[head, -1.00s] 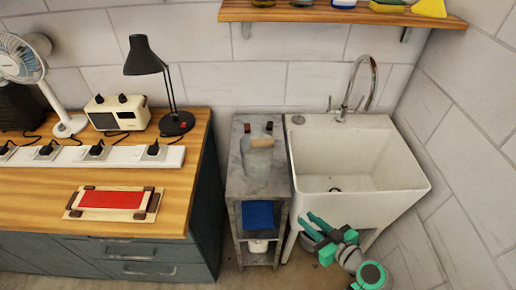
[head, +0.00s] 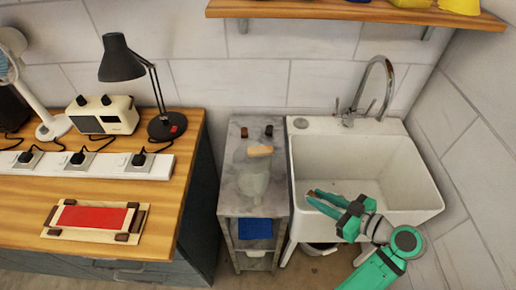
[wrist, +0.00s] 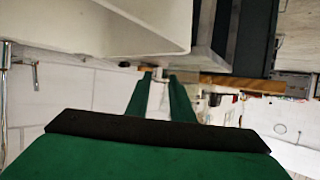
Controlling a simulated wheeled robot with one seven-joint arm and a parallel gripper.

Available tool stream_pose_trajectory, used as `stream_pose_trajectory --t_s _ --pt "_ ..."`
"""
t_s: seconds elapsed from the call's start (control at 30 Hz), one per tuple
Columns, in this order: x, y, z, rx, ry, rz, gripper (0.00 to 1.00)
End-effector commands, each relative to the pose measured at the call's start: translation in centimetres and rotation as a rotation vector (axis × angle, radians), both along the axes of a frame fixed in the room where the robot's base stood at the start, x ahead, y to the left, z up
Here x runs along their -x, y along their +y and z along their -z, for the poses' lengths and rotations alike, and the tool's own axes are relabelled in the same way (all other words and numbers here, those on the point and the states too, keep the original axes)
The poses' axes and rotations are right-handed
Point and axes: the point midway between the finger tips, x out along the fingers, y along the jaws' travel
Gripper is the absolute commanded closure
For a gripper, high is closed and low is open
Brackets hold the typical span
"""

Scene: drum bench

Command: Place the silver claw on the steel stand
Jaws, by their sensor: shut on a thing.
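My gripper (head: 325,202) is over the front of the white sink, its green fingers pointing left. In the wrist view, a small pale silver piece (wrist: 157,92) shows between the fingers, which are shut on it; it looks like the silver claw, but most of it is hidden. Left of the gripper is a narrow grey stand (head: 232,192), apart from it, which looks like the steel stand. On its top lie a grey, wood-topped object (head: 259,151) and two small dark pieces at the back.
Left of the stand is a wooden bench (head: 180,185) with a lamp (head: 121,60), radio (head: 103,115), power strip (head: 110,166) and red-centred board (head: 92,216). A shelf (head: 300,10) runs above.

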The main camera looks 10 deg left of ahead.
Motion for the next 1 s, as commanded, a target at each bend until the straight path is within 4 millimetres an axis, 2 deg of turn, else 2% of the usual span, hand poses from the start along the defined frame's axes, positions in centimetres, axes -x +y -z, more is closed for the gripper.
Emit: stream_pose_trajectory --t_s 0.17,0.8,1.0 --pt "-0.7 1.2 0.0 0.001 -0.001 -0.003 1.00" --pt "-8.6 13.1 0.0 0.000 -0.001 -0.004 1.00" --pt "-9.8 14.9 0.0 0.000 0.000 0.000 1.00"
